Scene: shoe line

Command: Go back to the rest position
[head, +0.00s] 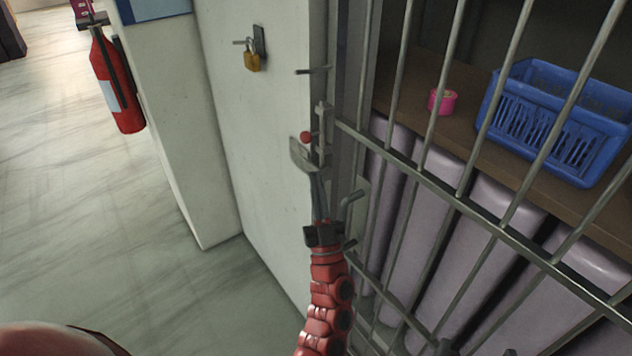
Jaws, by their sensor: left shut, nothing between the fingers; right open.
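My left gripper (303,157) is raised in front of the barred door's latch side, at the end of a red segmented arm with a black wrist. Its fingers are shut and empty. Its tips show just below a small red knob (306,137) on the latch hardware; I cannot tell whether they touch. Two dark tips of my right gripper (477,350) show at the bottom edge, apart from each other, in front of the bars. The rest of the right gripper is out of frame.
The barred door (450,195) fills the right side. Behind it are a blue basket (545,125) and a pink roll (442,101) on a shelf, above mauve rolls (440,245). A padlock (252,61) hangs on the white wall. A fire extinguisher (117,85) hangs left.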

